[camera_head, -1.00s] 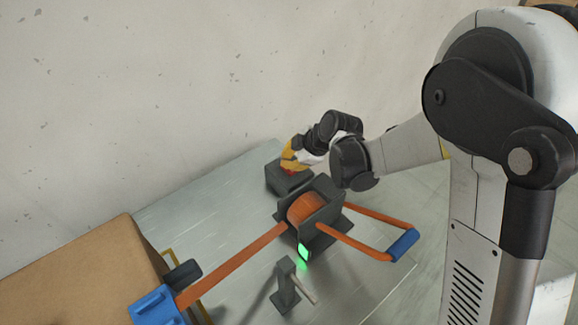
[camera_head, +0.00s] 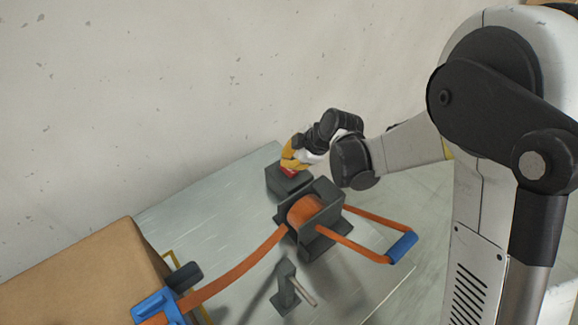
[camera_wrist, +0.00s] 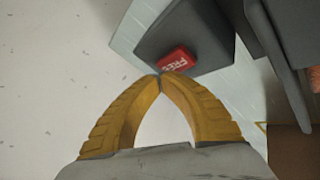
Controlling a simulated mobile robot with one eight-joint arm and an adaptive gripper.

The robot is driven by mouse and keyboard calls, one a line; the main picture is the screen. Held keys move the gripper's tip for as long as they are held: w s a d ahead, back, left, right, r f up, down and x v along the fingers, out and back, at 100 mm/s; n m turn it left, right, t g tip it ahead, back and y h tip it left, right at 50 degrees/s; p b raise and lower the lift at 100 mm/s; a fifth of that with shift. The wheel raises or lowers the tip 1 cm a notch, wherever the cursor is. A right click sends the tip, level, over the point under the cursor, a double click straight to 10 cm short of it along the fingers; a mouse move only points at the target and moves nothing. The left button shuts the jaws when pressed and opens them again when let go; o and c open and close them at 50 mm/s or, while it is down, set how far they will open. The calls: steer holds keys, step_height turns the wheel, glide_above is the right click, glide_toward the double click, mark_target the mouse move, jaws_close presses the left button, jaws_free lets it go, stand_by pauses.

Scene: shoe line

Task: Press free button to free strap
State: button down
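The red button marked FREE (camera_wrist: 178,59) sits on a dark box (camera_head: 287,184), and its red edge also shows in the head view (camera_head: 289,171). My gripper (camera_wrist: 160,78) has its two yellow fingertips together, empty, at the button's edge; I cannot tell whether they touch it. In the head view my gripper (camera_head: 288,160) is just above the box. The orange strap (camera_head: 238,272) runs from a spool in a dark winch (camera_head: 320,222) to a blue buckle (camera_head: 160,308), and it sags. The winch shows no green light.
A brown cardboard box (camera_head: 80,270) stands at the left. A small dark post with a lever (camera_head: 287,288) stands in front of the winch. An orange loop with a blue handle (camera_head: 402,247) extends right of the winch. The wall is behind the table.

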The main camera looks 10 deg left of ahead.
steer(key=shift+r, duration=0.2)
steer(key=shift+r+p, duration=1.75)
steer(key=shift+r, duration=0.7)
steer(key=s+d+r+m+t+h, duration=0.1)
steer(key=s+d+r+m, duration=0.15)
steer(key=d+r, duration=0.2)
steer(key=s+d+r+m+h, duration=0.1)
steer(key=d+r+m, duration=0.2)
steer(key=d+r, duration=0.15)
steer(key=s+d+r+m+t+h, duration=0.1)
steer(key=s+d+r+m+h, duration=0.1)
steer(key=s+d+m, duration=0.5)
steer(key=s+d+r+m+t+h, duration=0.1)
steer(key=s+d+r+m+h, duration=0.1)
steer(key=s+d+m, duration=0.6)
steer(key=s+d, duration=0.4)
steer(key=d, duration=0.1)
steer(key=shift+d+r, duration=0.3)
steer(key=shift+a, duration=0.15)
